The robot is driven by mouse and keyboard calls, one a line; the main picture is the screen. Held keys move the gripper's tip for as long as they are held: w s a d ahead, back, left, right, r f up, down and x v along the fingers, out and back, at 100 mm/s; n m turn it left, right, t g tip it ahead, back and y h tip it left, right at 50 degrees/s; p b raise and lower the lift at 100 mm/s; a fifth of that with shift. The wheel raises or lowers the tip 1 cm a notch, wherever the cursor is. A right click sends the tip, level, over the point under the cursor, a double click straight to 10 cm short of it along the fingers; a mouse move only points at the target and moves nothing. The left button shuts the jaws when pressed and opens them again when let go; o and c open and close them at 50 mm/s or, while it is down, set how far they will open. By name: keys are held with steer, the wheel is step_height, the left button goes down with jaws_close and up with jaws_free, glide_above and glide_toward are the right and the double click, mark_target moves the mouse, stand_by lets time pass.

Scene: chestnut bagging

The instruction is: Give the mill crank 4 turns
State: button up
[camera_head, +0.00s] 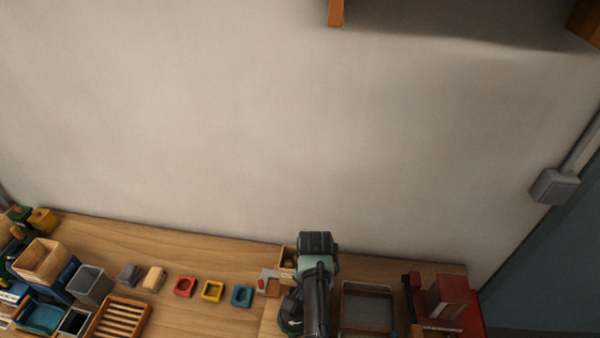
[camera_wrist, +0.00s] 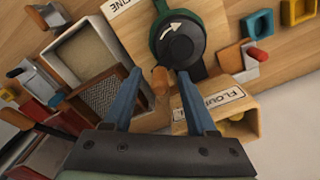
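In the wrist view, the mill is a dark green round body with a black disc (camera_wrist: 180,47) bearing a curved white arrow. A wooden crank knob (camera_wrist: 160,79) shows below the disc's left side. My gripper (camera_wrist: 160,76) has its two blue fingers spread, with the knob in the gap between the tips. A gap shows on each side of the knob; I cannot tell its depth relative to the tips. In the head view my arm covers most of the mill, and only a dark green edge (camera_head: 288,326) shows at its left.
A wooden box labelled FLOUR (camera_wrist: 222,108) stands close by the right finger. A mesh-bottomed tray (camera_wrist: 113,92) and a pale open box (camera_wrist: 82,57) lie left of the fingers. The wall (camera_head: 250,130) rises behind.

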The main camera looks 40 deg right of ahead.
step_height(320, 180, up, 5)
steer(key=p, duration=0.4)
steer(key=shift+a+r, duration=0.1)
steer(key=shift+r, duration=1.15)
jaws_close()
stand_by(0.9)
steer(key=shift+w, duration=0.1)
